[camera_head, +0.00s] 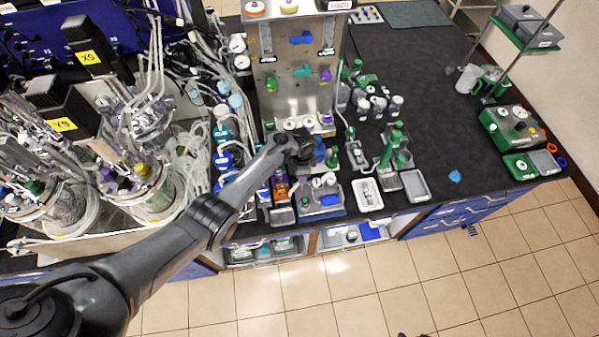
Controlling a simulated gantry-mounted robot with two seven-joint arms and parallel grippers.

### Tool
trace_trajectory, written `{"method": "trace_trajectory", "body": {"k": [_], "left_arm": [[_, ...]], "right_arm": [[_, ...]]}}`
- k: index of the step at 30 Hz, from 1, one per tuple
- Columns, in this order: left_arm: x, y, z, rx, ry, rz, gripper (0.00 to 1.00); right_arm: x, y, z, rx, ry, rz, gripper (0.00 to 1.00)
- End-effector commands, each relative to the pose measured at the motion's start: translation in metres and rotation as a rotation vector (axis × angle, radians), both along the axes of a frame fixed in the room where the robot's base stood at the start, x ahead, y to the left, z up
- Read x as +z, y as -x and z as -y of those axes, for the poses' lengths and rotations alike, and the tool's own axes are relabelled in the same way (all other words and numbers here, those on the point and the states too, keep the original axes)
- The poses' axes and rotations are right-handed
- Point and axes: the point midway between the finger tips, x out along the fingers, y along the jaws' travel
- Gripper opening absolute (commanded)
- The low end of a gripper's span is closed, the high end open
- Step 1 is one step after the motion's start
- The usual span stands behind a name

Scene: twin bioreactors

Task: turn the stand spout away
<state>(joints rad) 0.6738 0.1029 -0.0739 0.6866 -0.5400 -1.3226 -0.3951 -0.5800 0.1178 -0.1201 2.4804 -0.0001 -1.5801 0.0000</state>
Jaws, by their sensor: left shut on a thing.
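My left arm reaches in from the lower left, and its gripper (307,155) is at the front of the bench, just before the foot of the steel stand panel (292,85). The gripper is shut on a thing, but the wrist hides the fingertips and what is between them. A blue part (320,150) shows right beside the gripper; I cannot tell whether it is held. The panel carries blue, green and purple taps. I cannot make out for sure which part is the stand spout. My right gripper is not in view.
Bioreactor vessels (150,185) with tangled tubes crowd the left. The dark bench top (430,100) is mostly clear further right, before a green box (505,130).

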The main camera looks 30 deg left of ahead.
Motion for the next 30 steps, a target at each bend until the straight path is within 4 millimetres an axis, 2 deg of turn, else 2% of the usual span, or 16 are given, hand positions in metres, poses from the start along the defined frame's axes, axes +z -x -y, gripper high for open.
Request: {"method": "trace_trajectory", "body": {"k": [12, 29, 30], "left_arm": [[-0.0009, 0.0003, -0.0003, -0.197, -0.001, -0.001, 0.0], [-0.0012, 0.0005, 0.0001, -0.226, 0.001, -0.001, 0.0], [-0.0012, 0.0005, 0.0001, -0.226, 0.001, -0.001, 0.34]], "right_arm": [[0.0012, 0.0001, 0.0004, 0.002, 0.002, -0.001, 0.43], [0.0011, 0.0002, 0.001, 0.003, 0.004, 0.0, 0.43], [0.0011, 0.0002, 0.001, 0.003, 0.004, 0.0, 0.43]]}}
